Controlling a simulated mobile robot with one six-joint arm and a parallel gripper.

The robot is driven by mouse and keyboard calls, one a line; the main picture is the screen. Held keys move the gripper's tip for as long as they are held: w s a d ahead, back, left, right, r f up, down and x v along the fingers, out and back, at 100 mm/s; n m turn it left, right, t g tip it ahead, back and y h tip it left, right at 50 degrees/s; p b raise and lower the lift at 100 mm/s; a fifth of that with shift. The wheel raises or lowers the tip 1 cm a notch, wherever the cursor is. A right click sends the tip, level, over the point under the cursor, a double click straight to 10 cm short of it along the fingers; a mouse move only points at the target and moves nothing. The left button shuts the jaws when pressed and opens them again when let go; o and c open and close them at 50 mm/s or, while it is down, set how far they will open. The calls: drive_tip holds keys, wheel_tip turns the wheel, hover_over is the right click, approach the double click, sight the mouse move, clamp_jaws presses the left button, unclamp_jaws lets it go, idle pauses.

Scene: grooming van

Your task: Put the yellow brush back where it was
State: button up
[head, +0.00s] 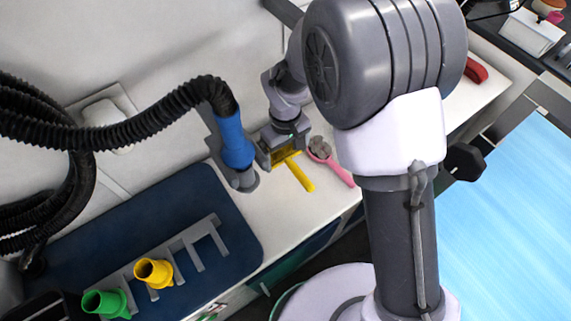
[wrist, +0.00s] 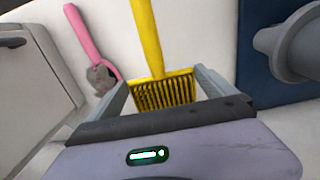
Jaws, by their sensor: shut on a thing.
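The yellow brush (head: 299,176) is at my gripper (head: 284,156) over the white counter, its handle pointing toward the counter's front edge. In the wrist view the yellow brush (wrist: 148,40) has its bristled head between the two fingers of my gripper (wrist: 165,90), and its handle runs away toward the top. My gripper is shut on the brush head. I cannot tell whether the brush touches the counter.
A pink brush (head: 335,170) with grey fluff lies beside the yellow brush. A blue dryer nozzle (head: 234,140) on a black hose stands on the other side. A dark blue mat (head: 180,215) bears a grey rack with yellow (head: 153,272) and green (head: 105,303) nozzles.

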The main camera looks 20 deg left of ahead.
sight(286, 157)
drive_tip(key=f+b, duration=0.1)
drive_tip(key=f, duration=0.2)
drive_tip(key=f+b, duration=0.1)
drive_tip(key=f, duration=0.2)
drive_tip(key=f+b, duration=0.1)
drive_tip(key=f, duration=0.2)
drive_tip(key=shift+s+d, duration=0.2)
drive_tip(key=shift+s, duration=0.05)
drive_tip(key=shift+f+b, duration=0.25)
drive_tip(key=shift+b, duration=0.1)
drive_tip(key=o, duration=1)
drive_tip(key=shift+o, duration=0.2)
wheel_tip(286, 157, up, 13)
drive_tip(key=p, duration=0.5)
drive_tip(key=shift+w+f, duration=0.1)
drive_tip(key=shift+f, duration=0.1)
drive_tip(key=shift+f, duration=0.1)
